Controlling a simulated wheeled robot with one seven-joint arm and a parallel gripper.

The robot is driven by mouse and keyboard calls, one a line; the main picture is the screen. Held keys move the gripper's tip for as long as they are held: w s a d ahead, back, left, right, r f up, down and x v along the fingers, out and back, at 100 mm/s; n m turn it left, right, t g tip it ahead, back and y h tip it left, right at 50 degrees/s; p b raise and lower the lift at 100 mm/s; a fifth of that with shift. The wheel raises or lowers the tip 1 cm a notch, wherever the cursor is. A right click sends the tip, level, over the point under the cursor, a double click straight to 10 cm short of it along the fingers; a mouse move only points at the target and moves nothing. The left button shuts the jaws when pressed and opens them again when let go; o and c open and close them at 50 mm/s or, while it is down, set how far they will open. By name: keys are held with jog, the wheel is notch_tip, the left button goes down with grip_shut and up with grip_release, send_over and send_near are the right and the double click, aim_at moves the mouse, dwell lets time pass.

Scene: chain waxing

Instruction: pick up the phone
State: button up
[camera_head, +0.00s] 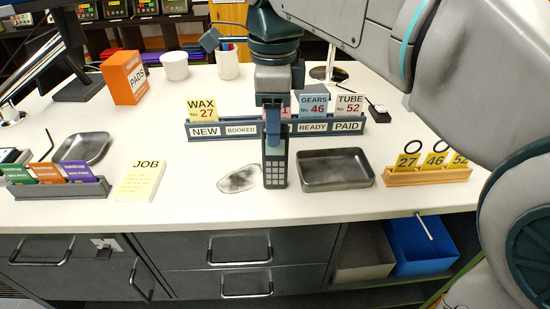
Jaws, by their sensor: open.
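The phone (275,170) is a dark grey handset with a light keypad, near the front middle of the white counter. My gripper (273,130) points straight down at the phone's upper part and is open. One blue-grey finger overlaps the phone's top end in the picture. I cannot tell whether the fingers touch the phone, or whether it lies flat or stands up. The gripper hides part of its top.
A card rack (232,132) runs behind the phone. A JOB note (139,182) and a ticket holder (425,179) lie farther out.

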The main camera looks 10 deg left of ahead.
aim_at(275, 159)
notch_tip(275, 159, down, 6)
jog(key=shift+w+d+r, duration=0.1)
jog(key=shift+w+r, duration=0.05)
jog(key=shift+r, duration=0.1)
grip_shut()
jog(key=shift+r, duration=0.1)
